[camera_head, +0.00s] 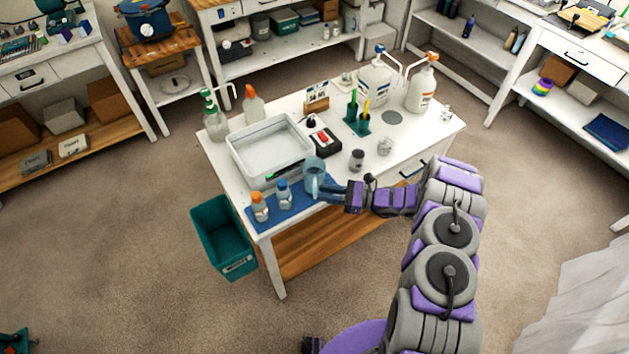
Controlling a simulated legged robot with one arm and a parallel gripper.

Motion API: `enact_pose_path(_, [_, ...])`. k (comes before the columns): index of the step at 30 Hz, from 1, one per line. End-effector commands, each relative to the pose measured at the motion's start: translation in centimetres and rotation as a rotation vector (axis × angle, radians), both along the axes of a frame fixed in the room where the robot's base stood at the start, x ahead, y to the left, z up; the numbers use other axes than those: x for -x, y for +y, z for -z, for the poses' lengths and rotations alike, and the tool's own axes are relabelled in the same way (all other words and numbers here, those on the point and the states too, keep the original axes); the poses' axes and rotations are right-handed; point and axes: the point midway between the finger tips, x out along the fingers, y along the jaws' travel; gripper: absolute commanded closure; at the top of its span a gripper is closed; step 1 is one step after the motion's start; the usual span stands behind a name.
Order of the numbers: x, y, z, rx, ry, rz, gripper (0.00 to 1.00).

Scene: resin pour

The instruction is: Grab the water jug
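The water jug (314,172) is a translucent blue-grey jug. It stands upright at the front edge of the white table, by the right end of the blue mat (297,207). My arm reaches in from the right, and my gripper (328,191) is at the jug's lower right side. The dark bluish fingers overlap or touch the jug in this view. I cannot tell whether they are closed on it, as the fingertips are small and partly merge with the jug.
A clear tray (268,150) stands just left of the jug. Two small bottles, orange-capped (260,207) and blue-capped (283,190), stand on the mat. A dark grey cup (357,159) is right of the jug. Large pump bottles (421,85) stand behind. A green bin (223,238) is beside the table.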

Motion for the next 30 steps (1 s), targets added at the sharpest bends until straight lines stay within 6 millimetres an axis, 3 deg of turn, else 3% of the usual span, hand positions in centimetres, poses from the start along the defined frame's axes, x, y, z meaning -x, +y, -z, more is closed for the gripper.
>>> enact_pose_path(12, [-0.6,5.0,0.1,0.002,-0.001,-0.002,0.75])
enact_pose_path(22, [-0.8,5.8,0.0,0.002,-0.002,0.0,0.75])
enact_pose_path(30, [-0.8,5.8,0.0,0.002,-0.001,0.0,0.99])
